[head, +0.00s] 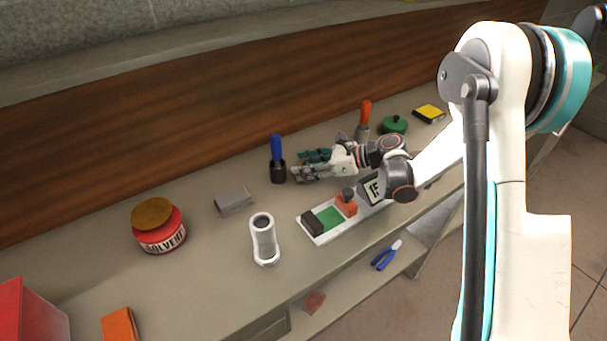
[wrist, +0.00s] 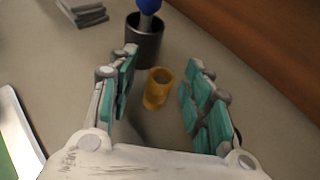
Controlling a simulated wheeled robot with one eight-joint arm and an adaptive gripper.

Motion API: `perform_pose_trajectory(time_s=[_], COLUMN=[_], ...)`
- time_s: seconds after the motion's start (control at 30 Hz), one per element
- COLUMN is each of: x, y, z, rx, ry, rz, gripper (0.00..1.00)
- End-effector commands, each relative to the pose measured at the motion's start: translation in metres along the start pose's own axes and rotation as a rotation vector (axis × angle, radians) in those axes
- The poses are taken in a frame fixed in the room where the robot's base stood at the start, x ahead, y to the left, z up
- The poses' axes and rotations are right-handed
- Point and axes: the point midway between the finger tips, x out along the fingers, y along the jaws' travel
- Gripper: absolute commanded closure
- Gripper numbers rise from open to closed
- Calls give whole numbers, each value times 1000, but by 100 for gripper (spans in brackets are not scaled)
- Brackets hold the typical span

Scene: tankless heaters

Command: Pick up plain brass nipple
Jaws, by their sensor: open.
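My gripper (wrist: 163,64) is open, with one teal-padded finger on each side of the nipple and a gap on both sides. The nipple appears nearer the middle of the gap than either finger. In the head view my gripper (head: 305,166) is low over the bench, and I cannot make out the nipple there; the fingers seem to hide it.
A dark cup holding a blue-handled tool (head: 277,160) stands just beyond the fingertips. A grey block (head: 233,200), a white pipe fitting (head: 264,240) and a red solvent jar (head: 160,228) are to the left. A white tray (head: 325,236) lies in front of my gripper.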

Motion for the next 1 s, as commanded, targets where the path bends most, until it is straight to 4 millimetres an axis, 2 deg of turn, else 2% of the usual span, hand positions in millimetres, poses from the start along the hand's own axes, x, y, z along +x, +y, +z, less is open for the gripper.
perform_pose_trajectory(time_s=[0.1,0.27,0.5,0.83,1.0], x=[9,8,8,8,4], y=[0,0,0,0,0], z=[0,1,0,1,10], rx=[0,0,0,1,0], ry=[0,0,0,0,-1], rz=[-1,-1,-1,-1,-1], gripper=[54,54,100,100,100])
